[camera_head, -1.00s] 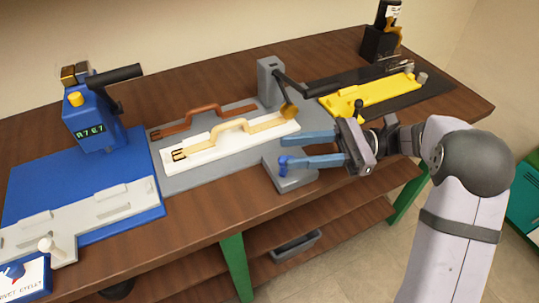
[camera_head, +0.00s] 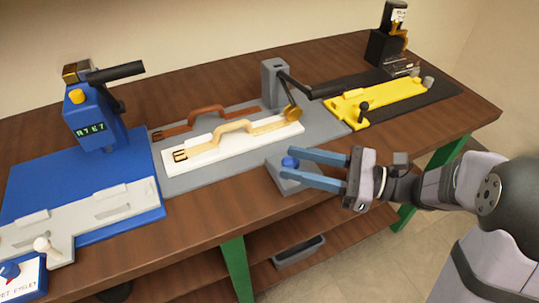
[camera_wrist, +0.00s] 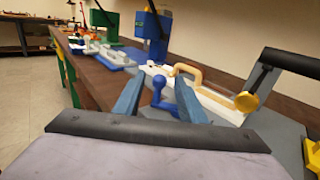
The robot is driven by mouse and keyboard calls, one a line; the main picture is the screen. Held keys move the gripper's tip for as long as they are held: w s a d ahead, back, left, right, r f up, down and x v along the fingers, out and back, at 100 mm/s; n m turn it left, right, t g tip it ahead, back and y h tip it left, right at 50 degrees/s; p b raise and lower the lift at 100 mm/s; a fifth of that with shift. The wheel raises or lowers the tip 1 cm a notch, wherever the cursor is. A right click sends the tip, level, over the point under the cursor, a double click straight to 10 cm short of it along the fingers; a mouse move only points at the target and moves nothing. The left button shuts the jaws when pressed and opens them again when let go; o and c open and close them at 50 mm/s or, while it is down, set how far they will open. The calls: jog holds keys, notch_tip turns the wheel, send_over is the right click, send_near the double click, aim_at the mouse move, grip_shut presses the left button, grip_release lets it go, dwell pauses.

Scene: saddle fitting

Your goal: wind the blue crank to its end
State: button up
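The blue crank (camera_head: 291,163) stands on a grey block at the front edge of the grey fixture plate. In the wrist view the crank (camera_wrist: 158,95) shows a round knob on a stem, with a lower base part. My gripper (camera_head: 287,161) is open, its two blue fingers reaching in from the right on either side of the crank's knob. In the wrist view the knob lies between the fingers of my gripper (camera_wrist: 159,79), with visible gaps to both. The crank's lower part is partly hidden by the near finger in the head view.
A white bar (camera_head: 215,158) with a tan strap lies behind the crank. A grey post with a black lever (camera_head: 325,91) stands behind it. A yellow fixture (camera_head: 375,101) is at right, a blue press (camera_head: 95,128) at left. Bare wooden table lies in front.

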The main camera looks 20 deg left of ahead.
jog(key=shift+s+a+p, duration=0.2)
jog(key=shift+a+p, duration=0.6)
jog(key=shift+a, duration=2.45)
jog(key=shift+c, duration=0.2)
grip_shut()
